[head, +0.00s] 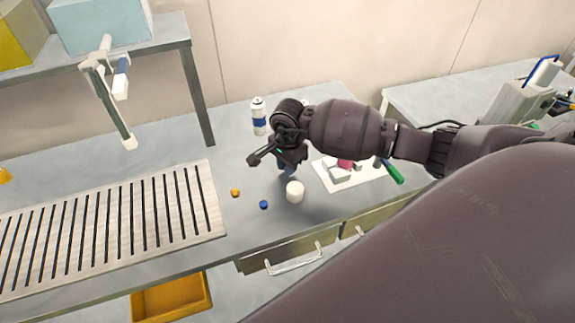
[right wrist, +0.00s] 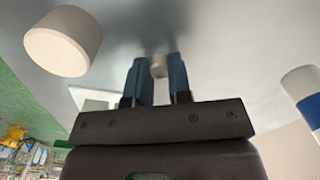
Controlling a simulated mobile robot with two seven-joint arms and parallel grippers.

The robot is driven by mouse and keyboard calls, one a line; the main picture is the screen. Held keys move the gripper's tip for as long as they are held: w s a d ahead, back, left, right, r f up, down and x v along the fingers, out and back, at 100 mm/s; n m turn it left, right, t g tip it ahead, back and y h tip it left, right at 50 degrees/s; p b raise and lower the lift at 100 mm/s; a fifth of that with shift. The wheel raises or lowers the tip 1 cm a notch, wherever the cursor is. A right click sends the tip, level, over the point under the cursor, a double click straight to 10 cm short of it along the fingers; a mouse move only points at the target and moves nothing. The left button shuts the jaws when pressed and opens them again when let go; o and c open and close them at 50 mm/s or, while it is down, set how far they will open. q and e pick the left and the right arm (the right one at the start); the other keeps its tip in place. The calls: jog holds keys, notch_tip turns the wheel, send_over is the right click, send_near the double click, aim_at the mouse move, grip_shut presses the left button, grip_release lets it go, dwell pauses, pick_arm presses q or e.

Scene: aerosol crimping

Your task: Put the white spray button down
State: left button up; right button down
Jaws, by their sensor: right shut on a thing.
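My right gripper (head: 287,173) is low over the middle of the bench, pointing down, just behind a white cylindrical cap (head: 295,191). In the right wrist view its two blue fingers (right wrist: 158,72) are shut on the small white spray button (right wrist: 158,66), whose end shows between the fingertips. The bench surface lies close beyond the tips; I cannot tell whether the button touches it. In the head view the button is hidden by the gripper. My left gripper is not in view.
An orange button (head: 235,193) and a blue button (head: 264,204) lie left of the cap. A white-and-blue can (head: 259,115) stands behind. A white tray (head: 372,183) with parts is to the right, a slotted rack (head: 190,203) to the left.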

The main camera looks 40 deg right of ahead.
jog(key=shift+f, duration=0.3)
jog(key=shift+f, duration=0.2)
jog(key=c, duration=1)
grip_release()
jog(key=shift+r, duration=0.1)
jog(key=shift+r, duration=0.45)
notch_tip(320, 180, up, 11)
jog(key=shift+r+b, duration=0.2)
jog(key=shift+b, duration=0.45)
